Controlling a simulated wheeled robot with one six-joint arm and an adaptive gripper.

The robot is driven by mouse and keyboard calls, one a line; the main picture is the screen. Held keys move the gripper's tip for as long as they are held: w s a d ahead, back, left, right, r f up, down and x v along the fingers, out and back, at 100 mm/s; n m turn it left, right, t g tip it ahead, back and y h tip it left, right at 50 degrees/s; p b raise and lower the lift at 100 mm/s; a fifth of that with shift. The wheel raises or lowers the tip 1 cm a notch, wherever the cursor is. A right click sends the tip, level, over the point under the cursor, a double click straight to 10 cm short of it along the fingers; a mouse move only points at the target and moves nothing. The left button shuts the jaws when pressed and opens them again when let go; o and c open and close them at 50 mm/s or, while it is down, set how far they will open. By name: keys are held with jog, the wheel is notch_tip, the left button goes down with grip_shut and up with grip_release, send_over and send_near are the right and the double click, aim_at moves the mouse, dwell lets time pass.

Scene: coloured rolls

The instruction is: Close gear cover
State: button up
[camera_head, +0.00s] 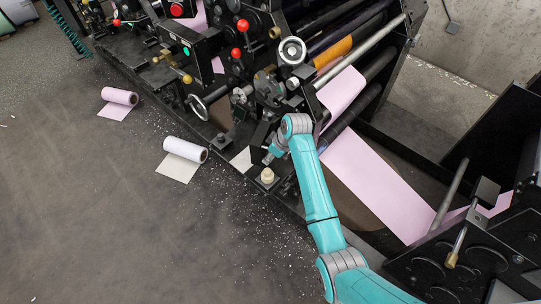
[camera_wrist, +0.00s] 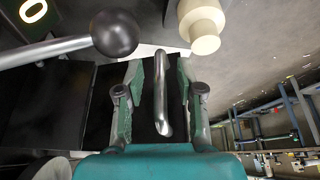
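My gripper (camera_wrist: 160,75) is open in the wrist view, with a finger on each side of a bent metal handle (camera_wrist: 162,95). The handle lies between the fingers, with dark space visible beside it; I cannot tell whether either finger touches it. Dark flat panels (camera_wrist: 110,75) lie behind and to the left of the handle. I cannot tell for sure which panel is the gear cover. In the head view my gripper (camera_head: 268,158) is small and partly hidden by my wrist, low at the machine's near side, just above a cream knob (camera_head: 267,176).
The cream knob (camera_wrist: 203,25) and a black ball-ended lever (camera_wrist: 114,34) stand close beyond my fingers. The black machine (camera_head: 290,90) has handwheels and red knobs. A white roll (camera_head: 185,150) and a pink roll (camera_head: 119,96) lie on the floor, which is otherwise mostly clear at left.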

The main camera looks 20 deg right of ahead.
grip_shut()
jog(key=shift+a, duration=0.15)
